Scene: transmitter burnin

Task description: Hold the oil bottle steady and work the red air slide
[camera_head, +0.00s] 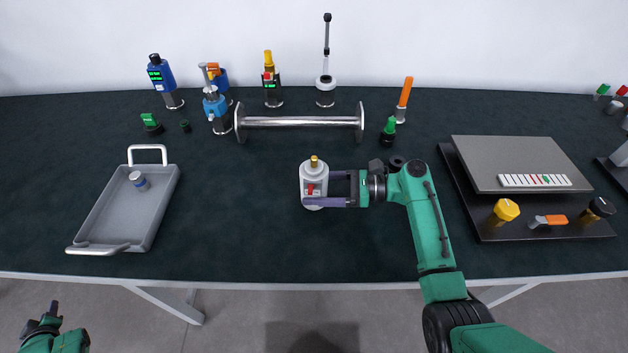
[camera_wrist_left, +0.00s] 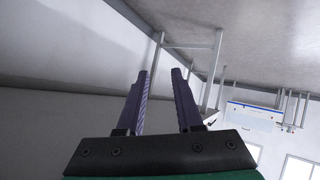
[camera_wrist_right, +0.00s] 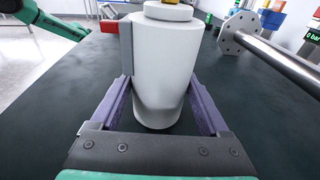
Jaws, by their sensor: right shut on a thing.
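The oil bottle (camera_head: 313,176) is a white-grey cylinder with a brass top, standing upright on the dark bench near its middle. The red air slide (camera_head: 310,189) sits on the bottle's front side in the head view; it also shows at the bottle's upper left in the right wrist view (camera_wrist_right: 109,26). My right gripper (camera_head: 326,188) reaches in from the right and is shut on the bottle, with purple fingers on both sides of its body (camera_wrist_right: 165,75). My left gripper (camera_head: 54,308) is below the bench's front edge at the left, away from the bottle. Its fingers are apart and empty in the left wrist view (camera_wrist_left: 160,100).
A metal bar (camera_head: 300,121) on end flanges stands behind the bottle. Several instruments line the back. A grey panel (camera_head: 480,165) with knobs is at the right. The bench between tray and bottle is clear.

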